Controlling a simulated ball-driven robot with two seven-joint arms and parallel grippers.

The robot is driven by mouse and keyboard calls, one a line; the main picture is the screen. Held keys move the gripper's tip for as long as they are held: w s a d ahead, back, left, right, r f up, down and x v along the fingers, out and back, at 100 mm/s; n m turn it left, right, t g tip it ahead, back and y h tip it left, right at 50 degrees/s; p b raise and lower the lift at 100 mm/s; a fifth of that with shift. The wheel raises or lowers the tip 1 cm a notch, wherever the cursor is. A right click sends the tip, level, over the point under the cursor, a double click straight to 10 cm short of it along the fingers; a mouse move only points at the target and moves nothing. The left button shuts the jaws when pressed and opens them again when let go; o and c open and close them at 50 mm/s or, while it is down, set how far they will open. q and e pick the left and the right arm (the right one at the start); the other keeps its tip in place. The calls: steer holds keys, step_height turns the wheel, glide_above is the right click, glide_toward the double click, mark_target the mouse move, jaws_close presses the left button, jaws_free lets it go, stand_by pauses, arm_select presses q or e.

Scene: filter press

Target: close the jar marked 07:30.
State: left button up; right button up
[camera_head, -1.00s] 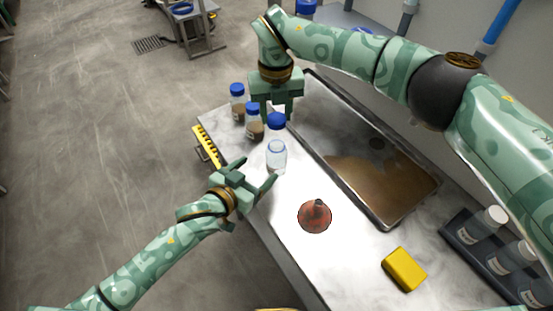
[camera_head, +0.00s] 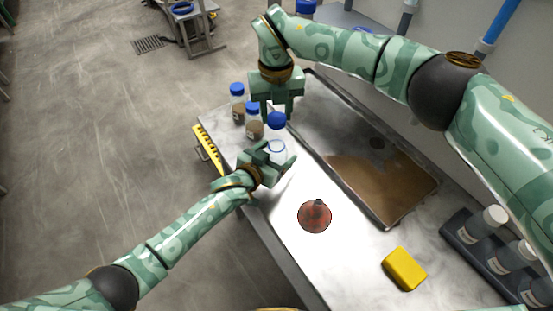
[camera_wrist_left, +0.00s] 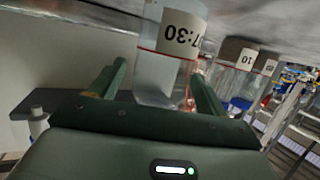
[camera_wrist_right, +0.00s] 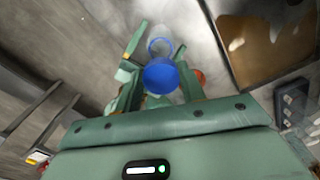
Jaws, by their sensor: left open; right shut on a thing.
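The clear jar marked 07:30 (camera_head: 277,147) stands uncapped on the bench. Its label reads upside down in the left wrist view (camera_wrist_left: 180,35), and it looks empty there. My left gripper (camera_head: 279,160) is open, with one finger on each side of the jar; finger contact cannot be told. My right gripper (camera_head: 279,113) is shut on a blue lid (camera_head: 277,121) and holds it above the jar mouth. In the right wrist view, the lid (camera_wrist_right: 160,77) is between the fingers and the open jar rim (camera_wrist_right: 160,46) shows apart from it.
Two blue-capped jars with brown contents (camera_head: 237,105) (camera_head: 253,125) stand close, at the left. A sunken tray with brown liquid (camera_head: 400,180) lies right. A red-brown funnel-like thing (camera_head: 314,216), a yellow block (camera_head: 404,269) and a rack of bottles (camera_head: 460,243) are nearer.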

arm_select(q)
steer(key=shift+x, duration=1.15)
steer(key=c, duration=1.5)
arm_select(e)
steer(key=shift+f, duration=2.5)
steer(key=shift+f, duration=0.85)
steer(key=shift+f, duration=0.55)
